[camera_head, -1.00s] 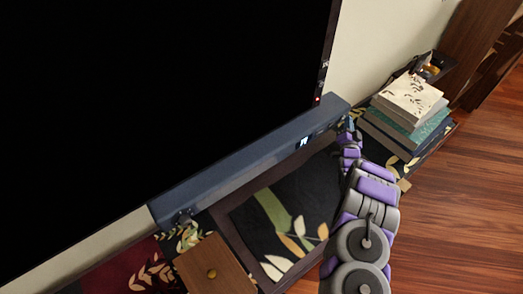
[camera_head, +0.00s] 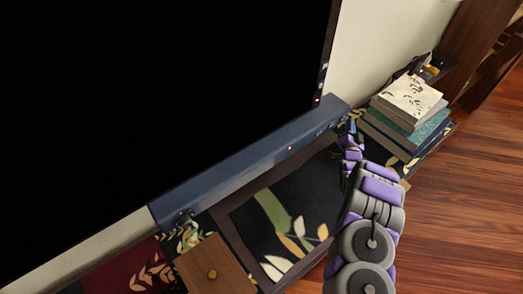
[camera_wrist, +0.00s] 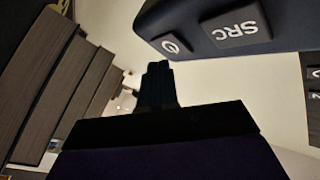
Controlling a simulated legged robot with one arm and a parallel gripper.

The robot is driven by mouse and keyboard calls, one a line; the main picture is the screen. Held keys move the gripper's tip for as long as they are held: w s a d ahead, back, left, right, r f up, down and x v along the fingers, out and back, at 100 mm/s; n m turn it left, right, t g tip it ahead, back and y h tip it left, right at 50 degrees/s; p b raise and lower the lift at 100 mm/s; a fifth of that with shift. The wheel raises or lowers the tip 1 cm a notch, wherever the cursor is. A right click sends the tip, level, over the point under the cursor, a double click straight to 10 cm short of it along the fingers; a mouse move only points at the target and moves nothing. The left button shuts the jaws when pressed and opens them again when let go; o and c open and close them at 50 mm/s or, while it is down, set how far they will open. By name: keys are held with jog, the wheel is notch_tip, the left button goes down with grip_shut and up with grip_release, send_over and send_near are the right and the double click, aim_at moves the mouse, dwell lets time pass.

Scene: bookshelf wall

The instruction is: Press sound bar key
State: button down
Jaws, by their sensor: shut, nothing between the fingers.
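The sound bar (camera_head: 235,162) is a long dark blue bar below the large black screen (camera_head: 150,90). A small red light (camera_head: 290,148) glows on its front. In the wrist view, the end of the sound bar (camera_wrist: 290,20) fills the upper right. It carries a power key (camera_wrist: 171,45) and a key marked SRC (camera_wrist: 237,26). My gripper (camera_wrist: 158,72) is shut and empty, its dark tips just below the power key in the picture. I cannot tell whether they touch it. In the head view, my gripper (camera_head: 349,126) is small beside the bar's right end.
A stack of books (camera_head: 408,112) stands right of my gripper. A wooden box with a round knob (camera_head: 212,274) is at the lower left. A patterned dark panel (camera_head: 285,215) lies below the bar. Wooden floor (camera_head: 460,220) is open at the right.

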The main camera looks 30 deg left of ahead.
jog(key=s+d+p, duration=0.2)
jog(key=d+p, duration=0.1)
jog(key=d, duration=0.2)
jog(key=shift+d, duration=0.35)
dwell(0.7)
